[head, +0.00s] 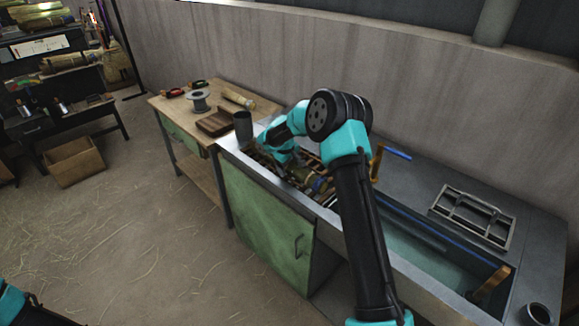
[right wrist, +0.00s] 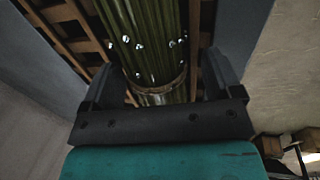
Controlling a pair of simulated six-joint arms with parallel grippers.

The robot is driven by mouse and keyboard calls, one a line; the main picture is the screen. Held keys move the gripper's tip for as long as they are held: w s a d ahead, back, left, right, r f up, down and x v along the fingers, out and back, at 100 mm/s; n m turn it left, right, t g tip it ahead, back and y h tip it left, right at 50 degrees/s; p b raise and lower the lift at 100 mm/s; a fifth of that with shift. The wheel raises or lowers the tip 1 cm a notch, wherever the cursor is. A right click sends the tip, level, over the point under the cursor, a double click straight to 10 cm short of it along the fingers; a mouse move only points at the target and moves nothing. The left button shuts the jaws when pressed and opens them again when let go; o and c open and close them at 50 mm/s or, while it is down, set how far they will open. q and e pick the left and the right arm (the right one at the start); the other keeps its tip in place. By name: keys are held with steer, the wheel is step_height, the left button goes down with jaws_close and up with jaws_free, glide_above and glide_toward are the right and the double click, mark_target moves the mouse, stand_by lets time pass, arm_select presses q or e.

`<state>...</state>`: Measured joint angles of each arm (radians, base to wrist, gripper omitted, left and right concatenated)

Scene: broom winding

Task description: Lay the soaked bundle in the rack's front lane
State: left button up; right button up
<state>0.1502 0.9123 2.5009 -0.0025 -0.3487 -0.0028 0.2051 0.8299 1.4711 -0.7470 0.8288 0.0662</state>
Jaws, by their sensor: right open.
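The soaked bundle (right wrist: 150,45) is a sheaf of green stalks with water drops and a pale band near its lower end. In the right wrist view it lies lengthwise over the brown slats of the rack (right wrist: 72,14). My right gripper (right wrist: 157,78) is open, with one finger on each side of the bundle and gaps visible beside it. In the head view my right gripper (head: 300,176) is low over the slatted rack (head: 310,158), and my arm hides much of it. I cannot tell which lane the bundle is in. My left gripper is out of view.
A water-filled trough (head: 430,262) lies right of the rack, with a grey metal frame (head: 473,216) on the ledge behind. A dark cup (head: 243,129) stands left of the rack.

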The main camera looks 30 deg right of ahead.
steer(key=a+r, duration=0.3)
steer(key=r, duration=1.3)
steer(key=shift+s+a+r, duration=0.15)
steer(key=shift+s, duration=0.15)
